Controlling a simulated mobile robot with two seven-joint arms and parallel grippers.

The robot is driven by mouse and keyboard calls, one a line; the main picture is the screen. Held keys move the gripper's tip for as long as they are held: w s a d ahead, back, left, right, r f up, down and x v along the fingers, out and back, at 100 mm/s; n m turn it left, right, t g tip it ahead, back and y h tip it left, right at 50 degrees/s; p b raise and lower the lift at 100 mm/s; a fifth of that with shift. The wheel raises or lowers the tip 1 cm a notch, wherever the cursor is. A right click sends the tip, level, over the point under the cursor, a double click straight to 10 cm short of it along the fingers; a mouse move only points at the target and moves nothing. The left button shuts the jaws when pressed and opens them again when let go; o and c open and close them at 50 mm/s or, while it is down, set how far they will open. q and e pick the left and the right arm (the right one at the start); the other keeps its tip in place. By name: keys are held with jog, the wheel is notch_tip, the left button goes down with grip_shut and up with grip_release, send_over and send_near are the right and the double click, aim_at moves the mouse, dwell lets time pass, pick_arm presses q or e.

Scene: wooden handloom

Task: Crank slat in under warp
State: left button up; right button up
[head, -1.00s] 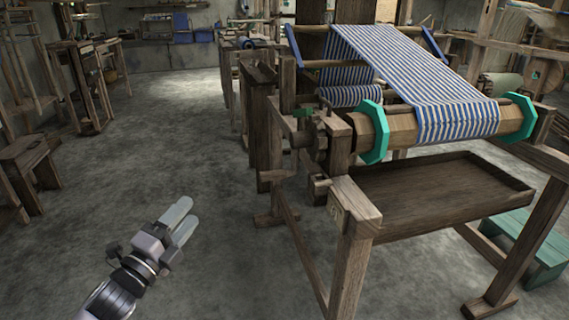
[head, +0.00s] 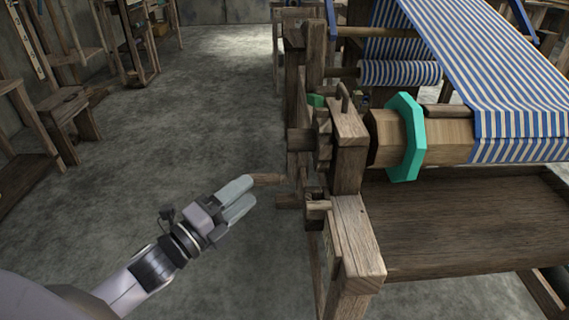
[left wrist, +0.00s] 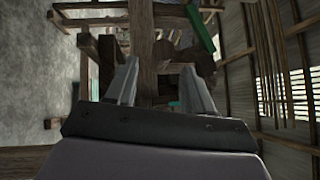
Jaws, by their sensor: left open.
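The blue-and-white striped warp (head: 510,75) runs down over the wooden beam (head: 450,147), which has a green octagonal flange (head: 405,137) at its left end. A narrow wooden slat (head: 447,110) lies along the beam's top; its right end meets the warp's edge, and I cannot tell how far it goes under. A wooden crank handle (head: 268,179) sticks out left of the loom post. My left gripper (head: 249,193) is open and empty, its tips close to the handle's end. In the left wrist view its fingers (left wrist: 160,78) are apart, with a wooden bar beyond them. My right gripper is out of view.
The loom's front post (head: 352,240) stands just right of my gripper. A wooden tray (head: 460,225) sits below the beam. A stool (head: 70,120) stands at the far left. The floor (head: 180,110) between is clear.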

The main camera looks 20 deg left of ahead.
aim_at(268, 175)
pick_arm(q)
jog(key=shift+b+x, duration=0.45)
jog(key=shift+x, duration=3.15)
grip_shut()
